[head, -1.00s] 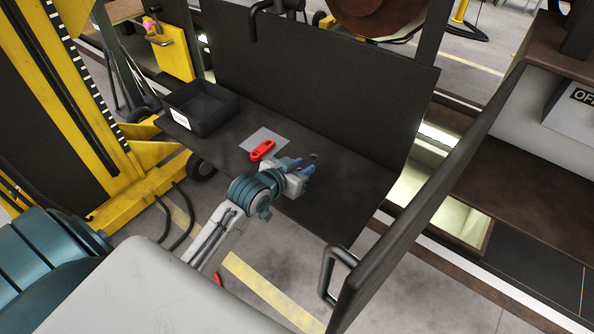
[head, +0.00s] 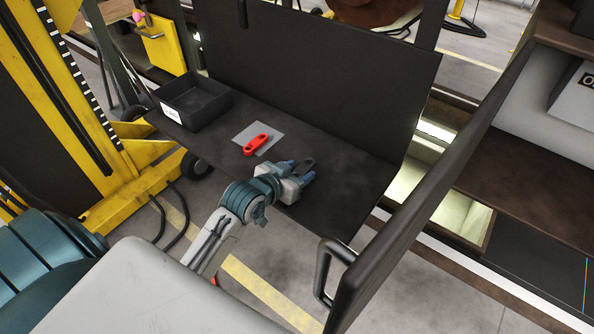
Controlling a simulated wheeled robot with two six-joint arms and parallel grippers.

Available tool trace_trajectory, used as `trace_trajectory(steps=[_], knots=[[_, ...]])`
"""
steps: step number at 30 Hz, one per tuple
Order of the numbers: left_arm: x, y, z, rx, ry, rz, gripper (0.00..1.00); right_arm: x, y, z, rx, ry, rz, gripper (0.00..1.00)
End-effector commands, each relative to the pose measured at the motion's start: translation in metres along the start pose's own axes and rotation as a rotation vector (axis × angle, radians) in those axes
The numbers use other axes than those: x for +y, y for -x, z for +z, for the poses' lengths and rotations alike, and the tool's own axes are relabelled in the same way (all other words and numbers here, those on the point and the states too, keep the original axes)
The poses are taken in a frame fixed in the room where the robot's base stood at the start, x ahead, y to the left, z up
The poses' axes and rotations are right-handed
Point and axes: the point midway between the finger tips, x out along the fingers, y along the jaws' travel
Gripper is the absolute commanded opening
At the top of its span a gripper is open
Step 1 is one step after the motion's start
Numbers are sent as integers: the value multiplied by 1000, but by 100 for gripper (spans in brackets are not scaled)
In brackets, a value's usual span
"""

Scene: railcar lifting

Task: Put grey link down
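My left gripper (head: 304,168) is low over the dark work shelf (head: 345,185), near its front edge. Its two blue-tipped fingers are spread apart. The grey link (head: 306,162), a dark flat piece with a rounded end, lies between the fingers and shows partly. Contact between it and the shelf is hard to make out. A red link (head: 256,144) lies on a grey square pad (head: 269,129), left of and behind the gripper. My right gripper is not in view.
A black open bin (head: 222,108) with a white label stands at the shelf's left end. A tall dark panel (head: 320,75) rises behind the shelf. A dark door-like panel with a handle (head: 325,270) stands at the right. The shelf right of the gripper is clear.

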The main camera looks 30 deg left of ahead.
Motion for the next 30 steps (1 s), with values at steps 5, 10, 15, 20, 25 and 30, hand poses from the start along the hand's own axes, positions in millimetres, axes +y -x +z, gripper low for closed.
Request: trace_trajectory(steps=[5,10,15,20,25,30], knots=[[0,1,-2,2,0,0,49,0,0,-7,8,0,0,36],[-1,16,-2,1,-5,0,49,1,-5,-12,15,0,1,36],[-1,54,0,0,-9,0,49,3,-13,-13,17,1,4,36],[0,86,-1,-1,-8,1,49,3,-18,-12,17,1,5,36],[-1,108,-2,-1,-6,-1,49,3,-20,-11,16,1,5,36],[0,119,-3,0,-2,1,49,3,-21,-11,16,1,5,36]])
